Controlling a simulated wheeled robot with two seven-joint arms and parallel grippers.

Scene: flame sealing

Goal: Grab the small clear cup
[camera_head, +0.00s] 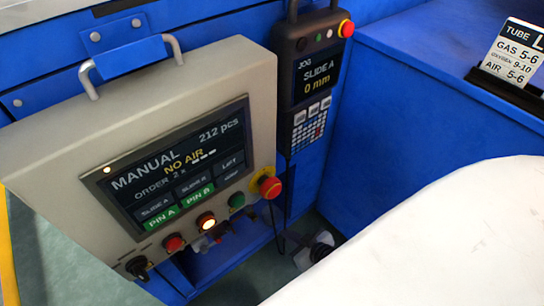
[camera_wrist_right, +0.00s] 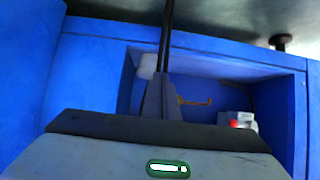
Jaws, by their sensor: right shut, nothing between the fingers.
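I cannot make out the small clear cup for certain in either view. In the right wrist view a small pale, rounded object (camera_wrist_right: 147,66) shows at the upper left of a blue recess, partly behind my gripper; it is too blurred to name. My right gripper (camera_wrist_right: 167,30) is shut and empty, its dark slim fingers pointing up across the front of the recess. In the head view my right gripper (camera_head: 321,246) appears small, low beside the control panel, at the edge of a large white surface. My left gripper is not in view.
A beige control panel (camera_head: 70,155) with a lit screen and buttons stands at left, a handheld pendant (camera_head: 311,85) beside it. A blue cabinet (camera_head: 420,95) is at right with a sign (camera_head: 512,55). The recess holds an orange hook-like piece (camera_wrist_right: 195,102) and a red-and-white item (camera_wrist_right: 242,121).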

